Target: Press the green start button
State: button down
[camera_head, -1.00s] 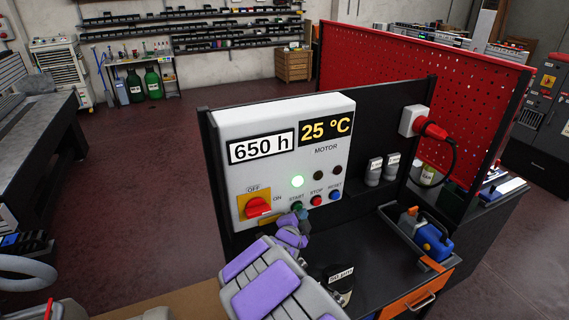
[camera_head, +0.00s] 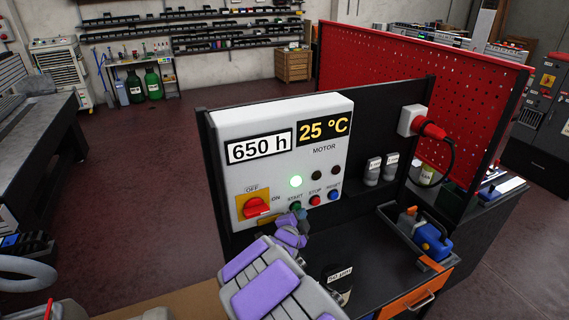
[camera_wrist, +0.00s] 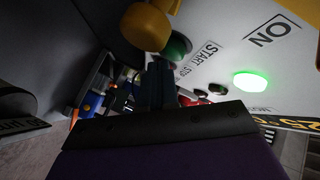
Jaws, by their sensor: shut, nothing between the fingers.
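In the wrist view the green button (camera_wrist: 180,46) shows beside the START label, close to the fingertips. My gripper (camera_head: 299,215) is shut and empty, its tip right at the green button in the head view. In the wrist view the gripper (camera_wrist: 157,85) shows as dark fingers just below the button. I cannot tell whether they touch it. A round green lamp (camera_head: 295,181) above the button is lit.
The red stop button (camera_head: 315,200) and blue reset button (camera_head: 333,195) are just right of start. A red rotary switch (camera_head: 257,207) on a yellow plate is to the left.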

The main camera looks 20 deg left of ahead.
jog(key=shift+a, duration=0.35)
jog(key=shift+w+a+r+p, duration=0.1)
jog(key=shift+w+p, duration=0.1)
jog(key=shift+p, duration=0.1)
dwell(0.4)
jog(key=shift+s+d+b, duration=0.25)
jog(key=shift+d+b, duration=0.1)
jog(key=shift+b, duration=0.2)
jog(key=shift+s+d, duration=0.1)
